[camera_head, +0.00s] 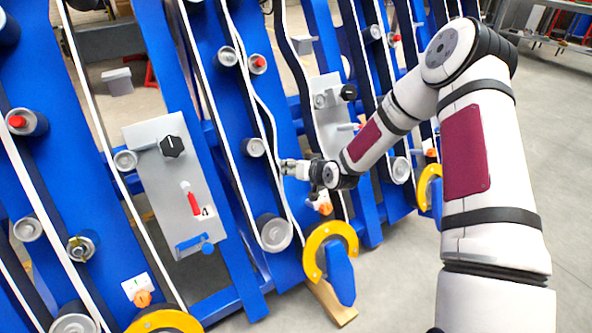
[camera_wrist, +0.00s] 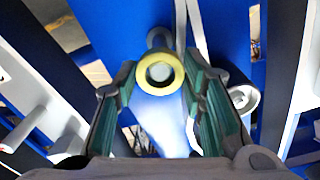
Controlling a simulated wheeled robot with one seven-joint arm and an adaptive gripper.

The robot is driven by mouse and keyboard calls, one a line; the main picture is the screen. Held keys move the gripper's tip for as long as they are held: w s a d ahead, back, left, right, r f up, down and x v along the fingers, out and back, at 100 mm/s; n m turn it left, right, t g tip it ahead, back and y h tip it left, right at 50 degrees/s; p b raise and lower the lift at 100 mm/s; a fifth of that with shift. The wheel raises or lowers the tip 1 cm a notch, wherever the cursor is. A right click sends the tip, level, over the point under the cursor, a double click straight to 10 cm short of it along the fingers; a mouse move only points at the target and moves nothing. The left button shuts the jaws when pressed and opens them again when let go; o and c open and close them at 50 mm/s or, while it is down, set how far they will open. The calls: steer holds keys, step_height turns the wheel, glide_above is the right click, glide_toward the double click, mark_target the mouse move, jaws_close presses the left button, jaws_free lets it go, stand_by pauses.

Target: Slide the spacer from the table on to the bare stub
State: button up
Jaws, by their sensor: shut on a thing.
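My gripper (camera_head: 284,168) is at a blue upright panel in the middle of the head view. In the wrist view its two teal-padded fingers (camera_wrist: 157,80) are shut on a yellow ring, the spacer (camera_wrist: 140,78), which is held upright with its opening facing the camera. A pale grey round face shows inside the ring; I cannot tell whether it is the stub end or whether the ring is around it. A pale cylinder shape shows below the ring between the fingers. In the head view the spacer is too small to make out, and the bare stub cannot be told for certain. No table shows.
Blue panels carry belts and grey rollers, one (camera_head: 253,147) just left of my gripper and a larger one (camera_head: 274,233) below it. A grey plate with a black knob (camera_head: 172,146) is at left. A yellow ring guard (camera_head: 313,250) stands below. Floor is open at right.

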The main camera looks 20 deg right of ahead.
steer(key=shift+b+x, duration=0.65)
steer(key=shift+x, duration=0.45)
steer(key=o, duration=1.3)
steer(key=v, duration=1.2)
